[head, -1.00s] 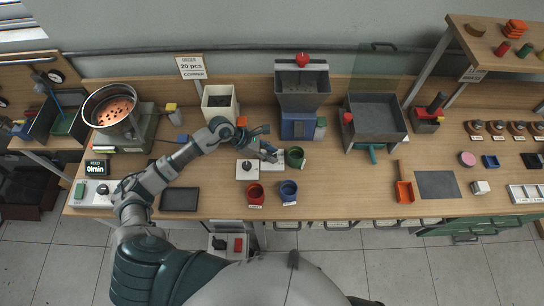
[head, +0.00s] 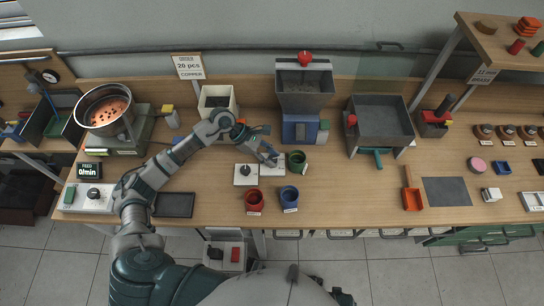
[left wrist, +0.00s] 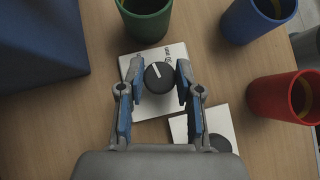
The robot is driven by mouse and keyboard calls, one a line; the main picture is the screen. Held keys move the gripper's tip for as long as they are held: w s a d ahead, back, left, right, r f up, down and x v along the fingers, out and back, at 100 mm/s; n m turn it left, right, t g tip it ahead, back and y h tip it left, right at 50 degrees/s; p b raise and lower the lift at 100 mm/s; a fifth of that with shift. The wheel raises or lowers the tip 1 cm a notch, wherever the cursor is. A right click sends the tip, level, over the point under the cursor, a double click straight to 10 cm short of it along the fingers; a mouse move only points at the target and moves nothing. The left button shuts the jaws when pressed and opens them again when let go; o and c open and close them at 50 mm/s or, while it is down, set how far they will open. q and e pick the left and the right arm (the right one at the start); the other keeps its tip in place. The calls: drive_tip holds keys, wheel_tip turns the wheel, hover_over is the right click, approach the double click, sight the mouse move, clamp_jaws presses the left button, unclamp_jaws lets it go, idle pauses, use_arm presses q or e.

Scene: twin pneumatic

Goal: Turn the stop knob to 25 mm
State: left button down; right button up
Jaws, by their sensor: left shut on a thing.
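The stop knob (left wrist: 158,77) is round and black with a white pointer line, on a white panel (left wrist: 175,52) with small print that I cannot read. The pointer aims up and slightly left in the left wrist view. My left gripper (left wrist: 160,84) is shut on the knob, one blue-grey finger on each side of it. In the head view my left gripper (head: 271,158) comes down over the panel and hides the knob. My right gripper is not in view.
A second white box (head: 246,181) with a black knob stands close by on the left. A green cup (head: 297,161), a blue cup (head: 289,197) and a red cup (head: 254,200) stand around. A blue-based hopper (head: 300,128) is behind.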

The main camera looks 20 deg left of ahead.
use_arm(q)
drive_tip(key=shift+a+f, duration=0.1)
drive_tip(key=shift+a, duration=0.1)
drive_tip(key=c, duration=0.8)
unclamp_jaws()
drive_tip(key=shift+a, duration=0.15)
drive_tip(key=shift+a, duration=0.15)
drive_tip(key=v, duration=0.6)
drive_tip(key=shift+w, duration=0.15)
drive_tip(key=shift+a+r, duration=0.45)
drive_tip(key=shift+a, duration=0.15)
